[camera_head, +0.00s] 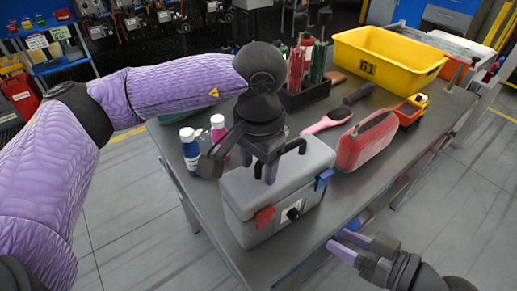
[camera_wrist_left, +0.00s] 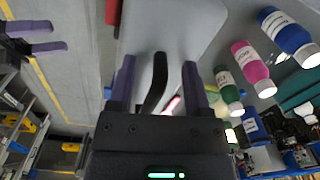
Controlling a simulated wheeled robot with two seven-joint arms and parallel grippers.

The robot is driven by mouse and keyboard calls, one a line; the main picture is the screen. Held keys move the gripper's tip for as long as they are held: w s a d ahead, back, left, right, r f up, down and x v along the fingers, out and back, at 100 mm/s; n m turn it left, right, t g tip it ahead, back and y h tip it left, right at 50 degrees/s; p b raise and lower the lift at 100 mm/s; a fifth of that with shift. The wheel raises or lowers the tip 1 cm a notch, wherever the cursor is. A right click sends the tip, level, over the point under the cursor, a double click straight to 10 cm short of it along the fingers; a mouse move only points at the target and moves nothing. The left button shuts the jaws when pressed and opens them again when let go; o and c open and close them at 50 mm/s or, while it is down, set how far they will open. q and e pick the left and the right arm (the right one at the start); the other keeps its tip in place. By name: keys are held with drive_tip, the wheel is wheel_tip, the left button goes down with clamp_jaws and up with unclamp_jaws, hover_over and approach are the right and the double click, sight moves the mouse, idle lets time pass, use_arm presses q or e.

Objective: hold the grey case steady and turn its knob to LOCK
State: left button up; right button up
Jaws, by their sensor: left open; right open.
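The grey case (camera_head: 244,190) stands on the table near its front edge, with a red latch (camera_head: 264,217) and a blue latch (camera_head: 323,179). Its dark knob (camera_head: 293,213) is on the front face, over a pale label too small to read. My left gripper (camera_head: 260,168) is over the lid, open, pointing down. In the left wrist view, the case's black handle (camera_wrist_left: 155,82) shows between its two purple fingers, with gaps on both sides. My right gripper (camera_head: 343,245) is open and empty, right of the case and apart from it; it also shows in the left wrist view (camera_wrist_left: 38,37).
Blue (camera_head: 190,150) and pink (camera_head: 218,130) bottles stand left of the case. A red case (camera_head: 366,141), pink brush (camera_head: 327,121), toy truck (camera_head: 410,110) and yellow bin (camera_head: 388,60) lie right and behind. A dark holder (camera_head: 305,97) stands behind. Floor in front is clear.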

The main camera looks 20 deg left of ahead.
use_arm(q)
clamp_jaws()
idle(1.3)
drive_tip(key=shift+c, duration=1.2)
unclamp_jaws()
clamp_jaws()
idle(0.7)
